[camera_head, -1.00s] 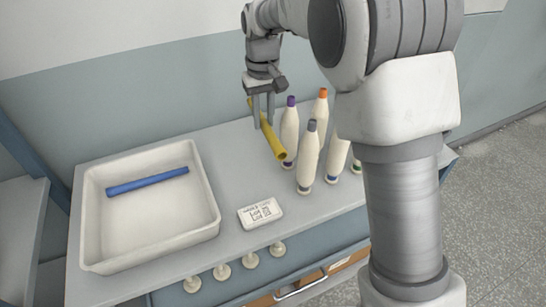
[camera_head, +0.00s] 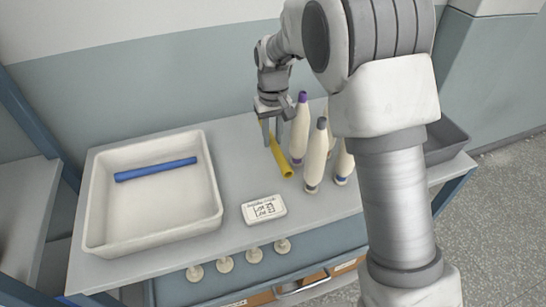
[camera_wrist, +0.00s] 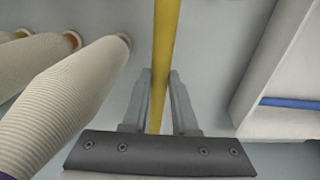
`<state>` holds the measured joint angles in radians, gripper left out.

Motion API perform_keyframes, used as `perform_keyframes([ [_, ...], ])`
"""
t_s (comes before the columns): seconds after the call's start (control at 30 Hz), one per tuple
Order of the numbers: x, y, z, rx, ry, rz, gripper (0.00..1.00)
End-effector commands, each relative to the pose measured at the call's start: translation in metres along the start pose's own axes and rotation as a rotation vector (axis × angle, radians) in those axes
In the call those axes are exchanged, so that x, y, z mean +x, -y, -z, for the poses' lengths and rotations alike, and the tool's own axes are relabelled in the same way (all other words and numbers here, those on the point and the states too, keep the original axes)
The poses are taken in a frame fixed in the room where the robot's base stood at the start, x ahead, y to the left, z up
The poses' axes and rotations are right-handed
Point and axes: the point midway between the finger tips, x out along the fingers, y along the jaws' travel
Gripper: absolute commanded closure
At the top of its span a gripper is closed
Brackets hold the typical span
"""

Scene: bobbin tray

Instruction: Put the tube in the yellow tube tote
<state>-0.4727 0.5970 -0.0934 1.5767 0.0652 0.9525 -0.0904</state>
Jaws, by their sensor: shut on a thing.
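My gripper (camera_head: 272,133) is shut on a yellow tube (camera_head: 282,160), to the right of the white tray. In the wrist view the tube (camera_wrist: 166,50) runs between the two fingers (camera_wrist: 159,92), pointing away. In the head view the tube slants, with its near end low by the cones; I cannot tell whether it touches the table. No yellow-coloured tote shows in these frames. The white open tray (camera_head: 208,190) on the left holds a blue tube (camera_head: 155,169), which also shows in the wrist view (camera_wrist: 288,103).
Several pale yarn cones (camera_head: 317,158) stand upright just right of the tube. A dark grey tray (camera_head: 447,140) sits at the right end, partly behind my arm. Bare tabletop separates the white tray from the tube.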

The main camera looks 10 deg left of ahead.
Motion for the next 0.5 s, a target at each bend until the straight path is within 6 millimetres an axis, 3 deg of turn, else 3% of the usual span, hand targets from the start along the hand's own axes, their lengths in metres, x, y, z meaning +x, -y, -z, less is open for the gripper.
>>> perform_keyframes([
  [0.1, 0.022, 0.0, -0.001, -0.001, 0.003, 0.0, 1.0],
  [0.33, 0.038, 0.0, -0.001, -0.001, 0.0, 0.001, 1.0],
  [0.5, 0.064, 0.0, -0.002, -0.001, 0.004, 0.0, 1.0],
])
